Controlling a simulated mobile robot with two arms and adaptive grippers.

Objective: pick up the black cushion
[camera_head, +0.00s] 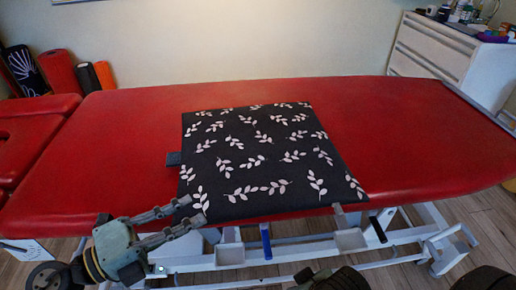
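The black cushion (265,166) lies flat on the red treatment table (420,140). It is square, with a pale leaf print and a small dark tab on its left side. My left gripper (197,210) is at the cushion's front left corner. Its two fingers are spread apart and point right, with their tips overlapping the cushion's edge in the picture. I cannot tell whether they touch it. I cannot make out my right gripper; only dark, unclear parts show at the bottom edge.
The table's white frame (290,250) with levers shows below its front edge. A white drawer cabinet (450,55) with bottles on top stands at the back right. Rolled mats (60,72) stand at the back left. The table top around the cushion is clear.

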